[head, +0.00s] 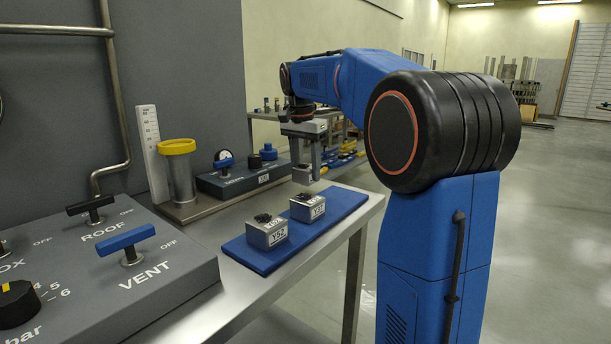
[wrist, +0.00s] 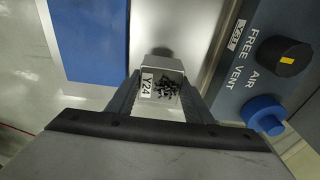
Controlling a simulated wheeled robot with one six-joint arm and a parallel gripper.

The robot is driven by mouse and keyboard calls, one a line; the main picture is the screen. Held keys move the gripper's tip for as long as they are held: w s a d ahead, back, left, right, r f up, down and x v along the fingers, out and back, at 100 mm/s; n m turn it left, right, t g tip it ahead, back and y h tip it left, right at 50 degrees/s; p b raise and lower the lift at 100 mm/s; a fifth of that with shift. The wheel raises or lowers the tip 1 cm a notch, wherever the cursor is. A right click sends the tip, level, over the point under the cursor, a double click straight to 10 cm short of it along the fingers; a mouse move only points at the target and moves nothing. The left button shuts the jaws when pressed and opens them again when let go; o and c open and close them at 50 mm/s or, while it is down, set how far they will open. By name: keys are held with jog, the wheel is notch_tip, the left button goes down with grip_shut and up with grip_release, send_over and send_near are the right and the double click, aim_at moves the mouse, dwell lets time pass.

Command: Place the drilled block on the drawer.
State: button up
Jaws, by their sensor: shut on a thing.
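My gripper (head: 309,163) is shut on a small metal block (head: 301,175), held above the far end of the bench. In the wrist view the block (wrist: 162,66) sits between the two fingers of my gripper (wrist: 160,88). It has a white label reading Y24 and a cluster of dark marks on its top. I take it for the drilled block, but cannot make out single holes. Two similar labelled blocks stand on a blue mat: a nearer one (head: 267,232) reading Y52 and a farther one (head: 307,207). I cannot pick out the drawer in either view.
The blue mat (head: 262,262) lies along the bench (head: 233,297). A yellow-rimmed cylinder (head: 181,175) and a white scale (head: 153,150) stand behind it. A dark valve box (head: 232,183) lies beyond, close to the held block. A grey control panel (head: 165,272) fills the near left.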

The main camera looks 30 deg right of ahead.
jog(key=shift+f, duration=0.95)
jog(key=shift+f, duration=0.1)
jog(key=o, duration=1.4)
jog(key=shift+c, duration=0.2)
